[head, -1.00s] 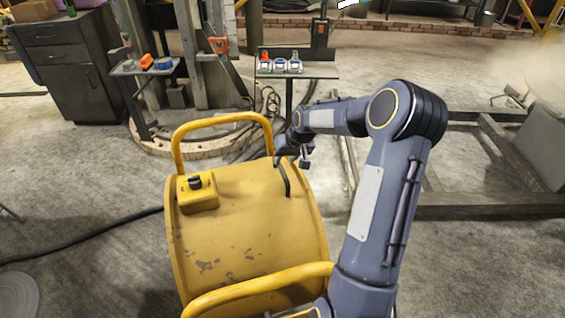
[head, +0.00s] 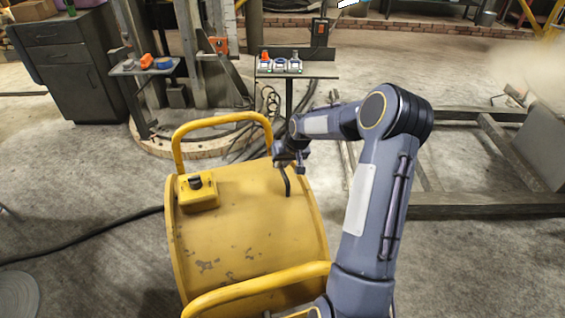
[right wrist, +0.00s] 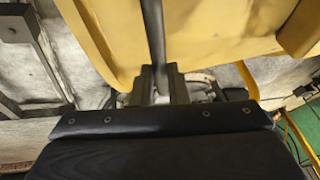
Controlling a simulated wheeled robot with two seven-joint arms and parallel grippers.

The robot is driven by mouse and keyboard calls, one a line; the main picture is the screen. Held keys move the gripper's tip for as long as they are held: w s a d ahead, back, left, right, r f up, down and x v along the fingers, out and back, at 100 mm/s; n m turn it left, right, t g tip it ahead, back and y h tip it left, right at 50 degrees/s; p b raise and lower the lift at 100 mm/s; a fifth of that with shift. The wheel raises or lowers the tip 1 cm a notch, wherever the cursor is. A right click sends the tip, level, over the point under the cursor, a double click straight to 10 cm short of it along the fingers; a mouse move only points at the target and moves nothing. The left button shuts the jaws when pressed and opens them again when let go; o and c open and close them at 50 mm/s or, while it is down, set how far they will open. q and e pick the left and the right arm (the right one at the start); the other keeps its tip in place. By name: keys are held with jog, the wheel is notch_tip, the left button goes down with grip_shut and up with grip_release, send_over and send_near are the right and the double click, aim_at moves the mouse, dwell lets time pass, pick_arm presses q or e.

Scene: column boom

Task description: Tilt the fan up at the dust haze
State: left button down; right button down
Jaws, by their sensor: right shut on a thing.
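The fan (head: 250,235) is a big yellow drum with a tubular handle at its far end and another at its near end. A dark bent lever (head: 287,186) stands on its upper right side. My right gripper (head: 286,160) is at the lever's upper end and shut on it. In the right wrist view the lever (right wrist: 154,35) runs down between the fingers (right wrist: 156,88), with the yellow drum behind. The pale dust haze (head: 525,68) hangs at the upper right. My left gripper is out of view.
A yellow switch box (head: 198,192) sits on the drum's left. A small stand (head: 320,72) with small items is behind the fan. A dark metal frame (head: 470,205) lies on the floor at right. A black cable (head: 90,240) runs left.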

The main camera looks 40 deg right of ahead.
jog(key=w+a+r+b, duration=0.1)
jog(key=a, duration=0.3)
jog(key=w+a+r+h+b, duration=0.1)
jog(key=w+a, duration=0.1)
jog(key=a, duration=0.2)
jog(key=w+a+g+h+b, duration=0.1)
jog(key=a, duration=0.3)
jog(key=shift+w+r, duration=0.2)
jog(key=shift+r, duration=0.2)
jog(key=c, duration=1.4)
grip_release()
jog(key=shift+d+r, duration=0.1)
jog(key=v, duration=0.7)
jog(key=shift+s+r, duration=0.15)
jog(key=shift+r, duration=0.15)
